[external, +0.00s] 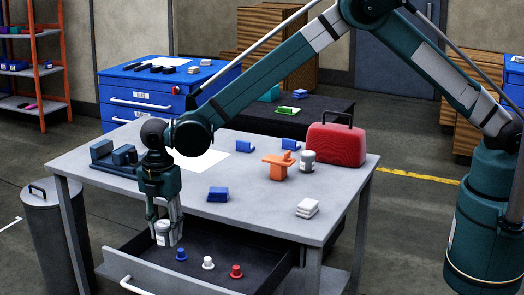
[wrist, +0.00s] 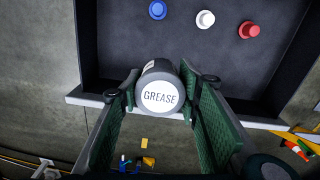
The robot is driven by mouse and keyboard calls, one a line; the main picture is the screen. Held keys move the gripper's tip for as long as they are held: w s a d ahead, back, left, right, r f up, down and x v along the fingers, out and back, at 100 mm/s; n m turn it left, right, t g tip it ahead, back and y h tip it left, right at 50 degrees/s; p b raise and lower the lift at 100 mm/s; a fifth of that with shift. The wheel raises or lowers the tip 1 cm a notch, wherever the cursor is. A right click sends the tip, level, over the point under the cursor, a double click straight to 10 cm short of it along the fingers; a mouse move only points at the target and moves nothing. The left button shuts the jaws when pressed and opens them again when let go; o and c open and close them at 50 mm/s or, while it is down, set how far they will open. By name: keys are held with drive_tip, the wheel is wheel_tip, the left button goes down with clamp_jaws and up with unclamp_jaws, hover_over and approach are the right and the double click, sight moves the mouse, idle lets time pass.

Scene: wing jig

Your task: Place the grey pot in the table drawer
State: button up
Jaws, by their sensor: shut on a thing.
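My gripper (external: 165,236) points down and is shut on a grey pot (external: 162,234) with a white top. In the wrist view the held pot (wrist: 160,93) sits between the two green fingers, and its lid reads "GREASE". The table drawer (external: 215,272) is pulled open below. In the wrist view the pot overlaps the rim of the drawer (wrist: 90,95), with dark drawer floor on one side and room floor on the other. Its height above the drawer is hard to tell. A second grey pot (external: 308,161) stands on the table beside the orange vice.
Blue (external: 181,254), white (external: 208,263) and red (external: 236,271) knobbed pieces stand in the drawer. On the table (external: 260,207) are a red case (external: 337,145), an orange vice (external: 278,166), blue blocks and white blocks (external: 307,208). A lidded bin (external: 45,230) stands at left.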

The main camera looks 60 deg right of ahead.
drive_tip(key=shift+a+f, duration=0.3)
drive_tip(key=shift+a, duration=0.35)
drive_tip(key=shift+a+f, duration=0.25)
drive_tip(key=shift+a, duration=0.35)
drive_tip(key=shift+f, duration=3.1)
drive_tip(key=shift+f, duration=0.15)
drive_tip(key=shift+f+b, duration=0.35)
drive_tip(key=shift+f, duration=1.35)
drive_tip(key=shift+f, duration=0.2)
drive_tip(key=o, duration=0.9)
drive_tip(key=shift+o, duration=0.2)
drive_tip(key=shift+r, duration=0.1)
wheel_tip(320, 180, up, 12)
drive_tip(key=shift+r+p, duration=0.1)
drive_tip(key=shift+p, duration=0.3)
